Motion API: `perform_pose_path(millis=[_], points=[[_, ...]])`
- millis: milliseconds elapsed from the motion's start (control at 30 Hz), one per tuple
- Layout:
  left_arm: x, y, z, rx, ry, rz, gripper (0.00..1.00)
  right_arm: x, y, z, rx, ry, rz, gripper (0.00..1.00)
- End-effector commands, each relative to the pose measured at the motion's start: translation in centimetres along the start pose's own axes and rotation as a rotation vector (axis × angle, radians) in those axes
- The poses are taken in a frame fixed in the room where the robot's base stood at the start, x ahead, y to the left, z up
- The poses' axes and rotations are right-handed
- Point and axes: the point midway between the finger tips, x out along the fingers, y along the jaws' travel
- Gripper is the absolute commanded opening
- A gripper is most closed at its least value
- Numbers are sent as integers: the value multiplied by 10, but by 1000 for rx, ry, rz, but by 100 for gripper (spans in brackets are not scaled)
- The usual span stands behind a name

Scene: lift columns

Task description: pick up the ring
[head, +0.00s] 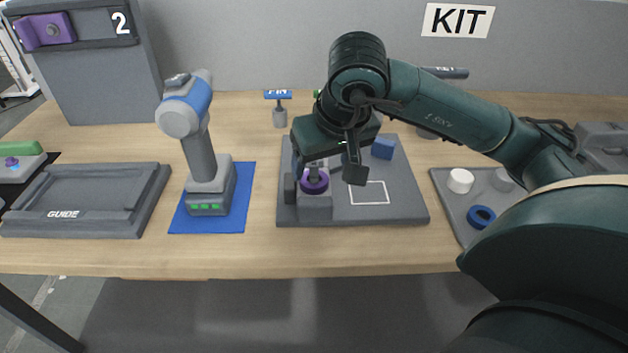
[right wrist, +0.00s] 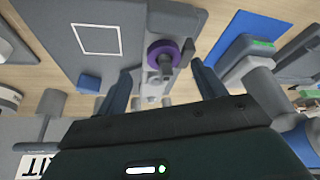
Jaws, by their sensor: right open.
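A purple ring (head: 313,187) sits around a short grey peg on a grey block, on the dark grey board (head: 350,210) at the table's middle. It also shows in the right wrist view (right wrist: 153,52), ahead of the fingers. My right gripper (head: 322,178) is open over the block, one finger on each side of the ring in the head view. In the right wrist view the open fingers (right wrist: 160,85) are spread with the ring's block between and beyond them, and nothing is gripped. A second ring, blue (head: 473,219), lies on the right tray. My left gripper is not in view.
A blue block (head: 383,147) and a white square outline lie on the board. A grey-and-blue device (head: 205,170) stands on a blue mat (head: 241,190) to the left. The right tray (head: 445,188) holds a white cylinder (head: 460,181). A GUIDE plate (head: 90,224) lies far left.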

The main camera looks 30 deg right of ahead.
Motion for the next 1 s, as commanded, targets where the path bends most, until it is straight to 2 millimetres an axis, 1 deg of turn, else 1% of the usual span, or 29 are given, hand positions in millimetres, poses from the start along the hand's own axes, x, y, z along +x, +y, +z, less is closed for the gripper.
perform_pose_path(millis=[100, 233, 333, 567, 1000], points=[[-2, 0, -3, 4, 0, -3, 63, 19, -6, 0, 0, -8, -1, 69], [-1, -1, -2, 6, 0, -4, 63, 37, -6, -1, 1, -6, 0, 69], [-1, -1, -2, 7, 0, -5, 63, 42, -6, -1, 0, -4, -1, 69], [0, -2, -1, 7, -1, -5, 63, 43, -6, -1, 0, -2, -1, 68], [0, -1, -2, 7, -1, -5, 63, 43, -6, -1, 0, -2, -1, 32]])
